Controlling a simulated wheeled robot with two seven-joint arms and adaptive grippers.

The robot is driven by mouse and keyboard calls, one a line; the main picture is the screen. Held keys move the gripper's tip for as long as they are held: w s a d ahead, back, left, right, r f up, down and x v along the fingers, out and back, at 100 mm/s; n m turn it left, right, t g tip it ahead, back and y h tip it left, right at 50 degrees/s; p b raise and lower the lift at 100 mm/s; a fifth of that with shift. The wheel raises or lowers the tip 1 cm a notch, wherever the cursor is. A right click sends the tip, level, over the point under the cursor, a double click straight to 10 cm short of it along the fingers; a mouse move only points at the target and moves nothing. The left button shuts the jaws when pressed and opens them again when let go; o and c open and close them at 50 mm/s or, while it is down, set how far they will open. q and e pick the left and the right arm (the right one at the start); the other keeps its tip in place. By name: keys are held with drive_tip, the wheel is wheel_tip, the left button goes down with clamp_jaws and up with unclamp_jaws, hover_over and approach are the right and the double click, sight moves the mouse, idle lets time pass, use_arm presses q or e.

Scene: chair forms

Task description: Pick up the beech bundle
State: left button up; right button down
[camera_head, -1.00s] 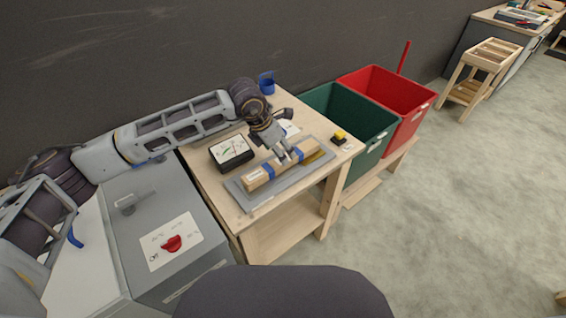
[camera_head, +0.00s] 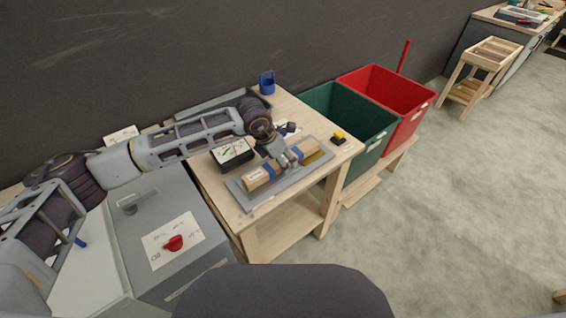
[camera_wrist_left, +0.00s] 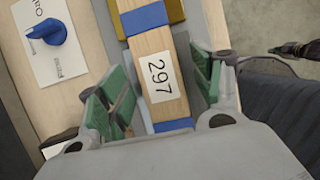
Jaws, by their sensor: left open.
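The beech bundle (camera_head: 258,178) is a long pale wooden block with blue bands. It lies on a grey tray (camera_head: 257,199) on the small wooden table. In the left wrist view the bundle (camera_wrist_left: 151,50) carries a white label reading 297 and runs between the green finger pads. My left gripper (camera_head: 290,160) is over the middle of the bundle, and it also shows in the left wrist view (camera_wrist_left: 158,93). It is open, with one finger on each side of the bundle. Contact with the wood cannot be made out.
A meter box (camera_head: 232,153) stands left of the tray. A yellow-topped button (camera_head: 340,137) is at the table's right edge. A blue cup (camera_head: 267,83) is at the back. Green (camera_head: 365,140) and red (camera_head: 415,105) bins stand right of the table. A grey cabinet (camera_head: 150,205) adjoins its left.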

use_arm(q)
drive_tip(key=c, duration=1.3)
use_arm(e)
drive_tip(key=shift+w, duration=0.65)
use_arm(q)
drive_tip(key=shift+r, duration=0.1)
use_arm(e)
drive_tip(key=shift+s, duration=0.1)
use_arm(q)
drive_tip(key=shift+r, duration=0.45)
wheel_tip(320, 180, up, 8)
drive_tip(key=shift+f+b, duration=0.15)
drive_tip(key=shift+b, duration=0.35)
drive_tip(key=shift+r, duration=0.65)
use_arm(e)
drive_tip(key=shift+w+d+f, duration=0.35)
drive_tip(key=shift+d+f, duration=0.1)
drive_tip(key=shift+d, duration=0.1)
drive_tip(key=shift+s, duration=0.1)
